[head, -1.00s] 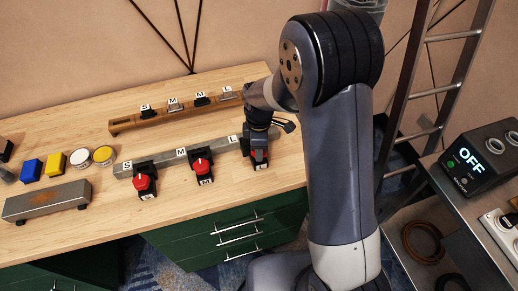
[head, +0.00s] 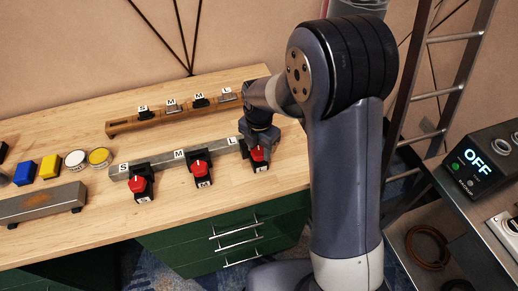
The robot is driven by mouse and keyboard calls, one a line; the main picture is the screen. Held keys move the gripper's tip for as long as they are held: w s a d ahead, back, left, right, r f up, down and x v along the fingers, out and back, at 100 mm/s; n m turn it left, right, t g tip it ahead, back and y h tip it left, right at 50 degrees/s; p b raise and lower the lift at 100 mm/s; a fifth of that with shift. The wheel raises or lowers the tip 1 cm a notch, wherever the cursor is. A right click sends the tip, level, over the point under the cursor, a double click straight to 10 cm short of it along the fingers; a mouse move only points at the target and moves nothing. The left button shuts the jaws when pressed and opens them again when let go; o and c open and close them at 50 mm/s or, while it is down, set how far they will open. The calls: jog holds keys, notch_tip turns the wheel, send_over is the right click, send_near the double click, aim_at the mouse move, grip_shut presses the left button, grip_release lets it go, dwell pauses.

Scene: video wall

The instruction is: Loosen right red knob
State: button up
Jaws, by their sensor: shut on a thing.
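The right red knob (head: 258,154) sits on its black clamp at the right end of the front grey bar (head: 222,149), by the L label. My gripper (head: 257,149) reaches down over this knob from above and is shut on it; its fingertips are small and partly hidden by my wrist. The middle red knob (head: 199,167) by the M label and the left red knob (head: 139,184) by the S label stand apart from my gripper on the same bar.
A wooden rail (head: 126,126) with several labelled clamps lies behind. Blue (head: 25,173) and yellow blocks, round tins and a grey block (head: 40,205) are at left.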

aim_at(259, 151)
jog(key=shift+n, duration=1.1)
jog(key=o, duration=1)
jog(key=shift+c, duration=0.2)
notch_tip(259, 151, up, 11)
jog(key=shift+b, duration=0.3)
jog(key=shift+f, duration=0.15)
